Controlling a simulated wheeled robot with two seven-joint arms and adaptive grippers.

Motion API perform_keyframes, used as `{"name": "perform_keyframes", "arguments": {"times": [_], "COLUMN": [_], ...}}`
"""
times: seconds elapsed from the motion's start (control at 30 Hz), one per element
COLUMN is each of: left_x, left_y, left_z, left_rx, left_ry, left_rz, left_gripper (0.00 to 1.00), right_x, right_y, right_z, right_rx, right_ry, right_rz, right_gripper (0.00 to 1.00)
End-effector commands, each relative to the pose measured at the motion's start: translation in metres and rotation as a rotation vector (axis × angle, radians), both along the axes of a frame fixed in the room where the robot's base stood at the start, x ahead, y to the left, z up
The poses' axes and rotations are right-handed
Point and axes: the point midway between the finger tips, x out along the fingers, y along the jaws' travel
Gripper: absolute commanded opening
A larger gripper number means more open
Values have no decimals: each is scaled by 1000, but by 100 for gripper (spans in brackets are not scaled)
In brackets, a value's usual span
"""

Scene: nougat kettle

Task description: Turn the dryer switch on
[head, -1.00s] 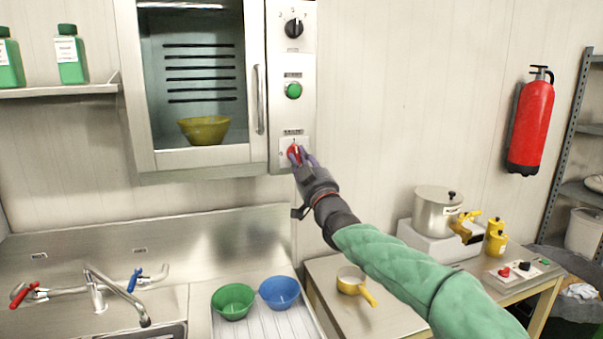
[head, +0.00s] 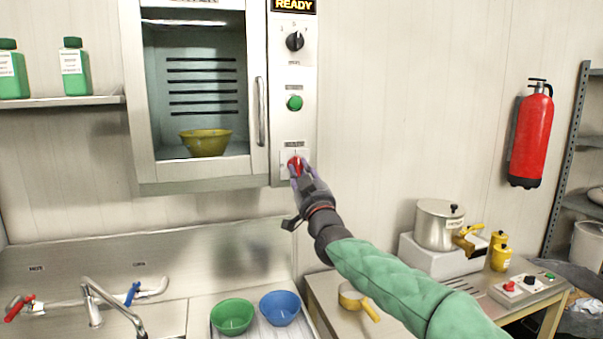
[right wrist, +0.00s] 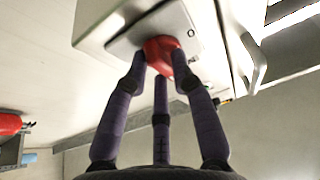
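The dryer (head: 205,186) is a steel cabinet on the wall with a glass door and a control panel down its right side. Its red switch (head: 295,162) sits on a plate at the panel's bottom. My right gripper (head: 300,175) reaches up to it from below right. In the right wrist view, the purple fingers close around the red switch (right wrist: 160,44), their tips against its sides. The fingers partly cover the switch, and its exact setting is hard to read. My left gripper is not in view.
Above the switch are a green button (head: 294,103), a black knob (head: 294,41) and a "READY" display (head: 293,5). A yellow bowl (head: 206,143) stands inside the dryer. Below are a sink tap (head: 93,303), bowls and a table with a pot (head: 438,224).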

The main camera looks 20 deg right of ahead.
Motion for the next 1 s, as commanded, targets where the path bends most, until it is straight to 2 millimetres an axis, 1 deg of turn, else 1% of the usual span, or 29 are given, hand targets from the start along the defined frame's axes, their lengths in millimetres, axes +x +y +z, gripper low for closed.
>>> {"name": "perform_keyframes", "arguments": {"times": [0.37,0.53,0.67,1.0], "left_x": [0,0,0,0], "left_y": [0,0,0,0], "left_z": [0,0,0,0], "left_rx": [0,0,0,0], "left_ry": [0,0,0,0], "left_rz": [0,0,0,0], "left_gripper": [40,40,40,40], "right_x": [-1,-8,-23,-71], "right_y": [0,-1,-1,-2], "right_z": [0,-2,-8,-28], "right_rx": [-2,-2,-2,-1], "right_ry": [-2,-2,-2,-1], "right_rz": [-1,-1,-1,0], "right_gripper": [45,45,45,45]}}
